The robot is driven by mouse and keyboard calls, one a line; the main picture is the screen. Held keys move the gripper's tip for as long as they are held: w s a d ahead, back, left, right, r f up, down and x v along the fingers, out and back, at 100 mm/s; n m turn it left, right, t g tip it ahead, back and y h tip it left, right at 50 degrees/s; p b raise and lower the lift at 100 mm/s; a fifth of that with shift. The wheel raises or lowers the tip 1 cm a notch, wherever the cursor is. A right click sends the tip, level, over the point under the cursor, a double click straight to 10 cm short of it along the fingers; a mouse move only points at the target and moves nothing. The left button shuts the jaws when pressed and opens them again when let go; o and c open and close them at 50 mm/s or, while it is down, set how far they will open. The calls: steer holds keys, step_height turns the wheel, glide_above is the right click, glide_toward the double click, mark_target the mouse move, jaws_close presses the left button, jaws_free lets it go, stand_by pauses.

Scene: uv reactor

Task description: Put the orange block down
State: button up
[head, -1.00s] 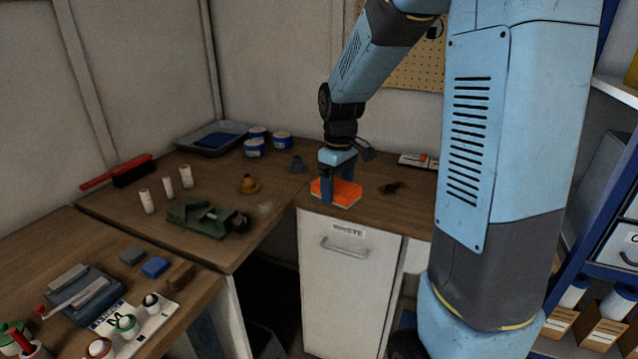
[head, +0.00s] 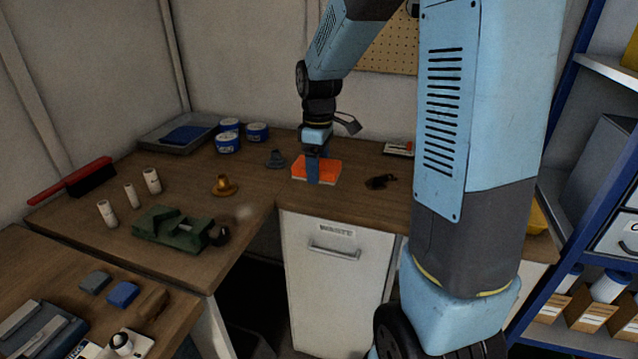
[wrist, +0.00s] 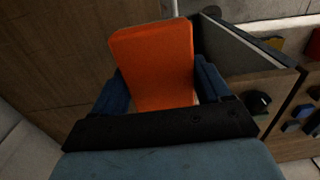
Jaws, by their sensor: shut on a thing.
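The orange block (head: 327,173) is a flat slab with a pale underside, at the wooden counter (head: 350,199) above the waste cabinet. My gripper (head: 314,177) points down at it from above, with a blue finger across its near side. The wrist view also shows the orange block (wrist: 156,62), held between the two blue fingers of my gripper (wrist: 160,92). The gripper is shut on the block. I cannot tell whether the block's underside touches the counter.
A small dark item (head: 380,182) lies right of the block. Blue-and-white tins (head: 228,143) are behind. A green vise (head: 172,229) sits at the left. Bare counter lies in front of the block.

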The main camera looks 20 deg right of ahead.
glide_above(317, 192)
step_height(317, 192, down, 7)
steer(key=shift+r, duration=0.15)
steer(key=shift+f, duration=1.45)
steer(key=shift+s+f, duration=0.1)
steer(key=o, duration=1.3)
